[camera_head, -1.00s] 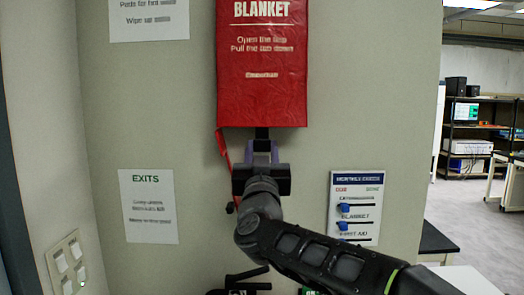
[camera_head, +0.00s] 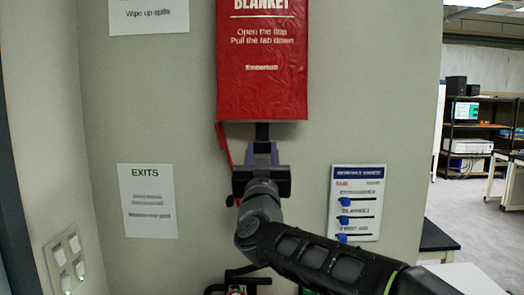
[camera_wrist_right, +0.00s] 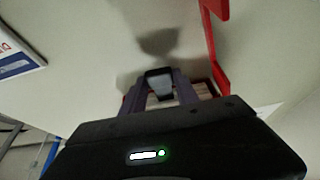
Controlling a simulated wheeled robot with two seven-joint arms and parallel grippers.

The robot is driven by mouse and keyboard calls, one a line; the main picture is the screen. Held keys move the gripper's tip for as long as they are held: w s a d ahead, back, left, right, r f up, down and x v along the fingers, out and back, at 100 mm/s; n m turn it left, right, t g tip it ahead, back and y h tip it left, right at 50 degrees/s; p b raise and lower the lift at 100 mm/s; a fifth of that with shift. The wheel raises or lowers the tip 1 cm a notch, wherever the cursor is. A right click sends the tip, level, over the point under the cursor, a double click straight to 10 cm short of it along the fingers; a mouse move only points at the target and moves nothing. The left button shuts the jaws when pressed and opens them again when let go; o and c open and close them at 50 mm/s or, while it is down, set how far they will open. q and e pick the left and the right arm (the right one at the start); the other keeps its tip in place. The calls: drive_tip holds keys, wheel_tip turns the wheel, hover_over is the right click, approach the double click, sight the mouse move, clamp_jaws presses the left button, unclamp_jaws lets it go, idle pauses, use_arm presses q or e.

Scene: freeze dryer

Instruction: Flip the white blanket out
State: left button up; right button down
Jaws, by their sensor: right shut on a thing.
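A red blanket pouch (camera_head: 262,65) hangs on the wall in the head view, its front flat. A black tab (camera_head: 262,131) comes down from under its bottom edge. My right gripper (camera_head: 262,150) is just below the pouch, fingers pointing up, shut on the tab; the wrist view shows the dark tab (camera_wrist_right: 160,82) between the fingers. A red strap (camera_head: 223,145) hangs left of the gripper and also shows in the wrist view (camera_wrist_right: 211,45). No white blanket is visible. My left gripper is out of view.
An exits sign (camera_head: 148,201) is on the wall at left, and a board with blue markers (camera_head: 356,203) at right. Light switches (camera_head: 66,262) are at lower left. A black handled object (camera_head: 238,284) shows below my right arm. A dark bench (camera_head: 436,240) stands right of the wall.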

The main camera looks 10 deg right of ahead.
wheel_tip(320, 180, down, 9)
drive_tip(key=b, duration=0.5)
drive_tip(key=shift+r, duration=0.15)
drive_tip(key=shift+w, duration=0.1)
drive_tip(key=c, duration=1.3)
unclamp_jaws()
drive_tip(key=o, duration=0.4)
drive_tip(key=shift+r, duration=0.1)
drive_tip(key=b+v, duration=0.2)
drive_tip(key=v, duration=0.6)
drive_tip(key=shift+r+b, duration=0.1)
drive_tip(key=shift+b, duration=0.2)
